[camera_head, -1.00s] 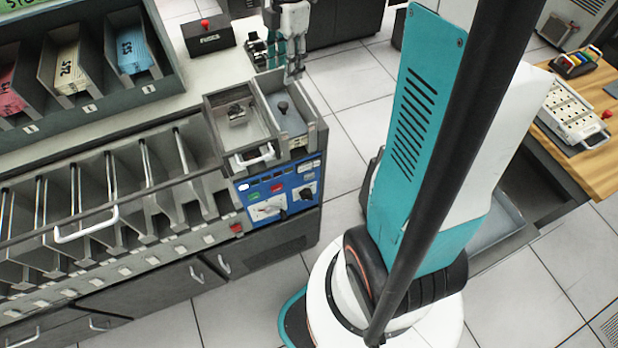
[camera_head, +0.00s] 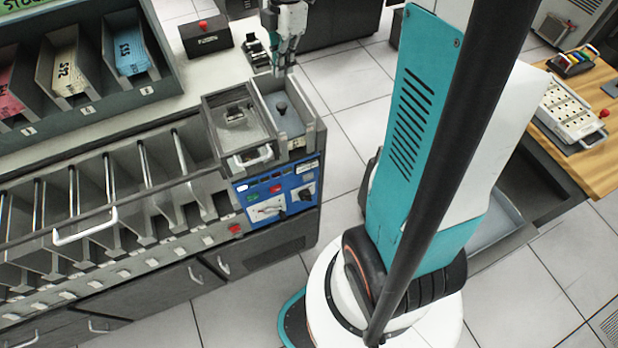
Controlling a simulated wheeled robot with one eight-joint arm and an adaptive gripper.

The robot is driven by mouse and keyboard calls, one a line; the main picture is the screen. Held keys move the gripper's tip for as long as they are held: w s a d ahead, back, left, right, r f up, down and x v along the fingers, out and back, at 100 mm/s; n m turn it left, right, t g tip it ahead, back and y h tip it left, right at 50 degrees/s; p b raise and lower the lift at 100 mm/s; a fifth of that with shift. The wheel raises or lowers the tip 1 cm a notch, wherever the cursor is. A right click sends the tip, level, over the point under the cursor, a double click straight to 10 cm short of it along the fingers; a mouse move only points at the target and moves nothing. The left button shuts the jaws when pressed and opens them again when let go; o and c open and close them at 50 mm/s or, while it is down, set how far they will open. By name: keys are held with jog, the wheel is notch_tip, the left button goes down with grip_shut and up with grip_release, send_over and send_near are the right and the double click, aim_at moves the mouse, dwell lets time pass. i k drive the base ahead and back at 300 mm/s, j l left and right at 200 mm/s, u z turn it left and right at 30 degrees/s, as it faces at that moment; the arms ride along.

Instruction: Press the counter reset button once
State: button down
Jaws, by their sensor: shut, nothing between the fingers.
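My gripper (camera_head: 282,68) hangs pointing down, its fingertips together and empty, above the back edge of the card machine's right-hand bin. Several buttons show, and I cannot tell by label which one resets the counter. The machine's blue panel (camera_head: 306,170) carries a row of small dark windows, a green button (camera_head: 251,197), a red button (camera_head: 276,189) and two switches or knobs. Another red button (camera_head: 235,229) sits left of the panel. My gripper is above and behind the panel, apart from all these buttons.
A black box with a red top button (camera_head: 203,22) and a small black device (camera_head: 256,51) stand left of my gripper. Two open bins top the machine, one with a dark knob (camera_head: 281,106). Sorting pockets extend left. A wooden table (camera_head: 600,178) is at right.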

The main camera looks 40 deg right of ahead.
aim_at(305, 176)
jog(key=k+j, duration=0.15)
jog(key=k, duration=0.25)
jog(key=k+j, duration=0.1)
jog(key=k, duration=0.35)
jog(key=k+j, duration=0.15)
jog(key=k, duration=0.25)
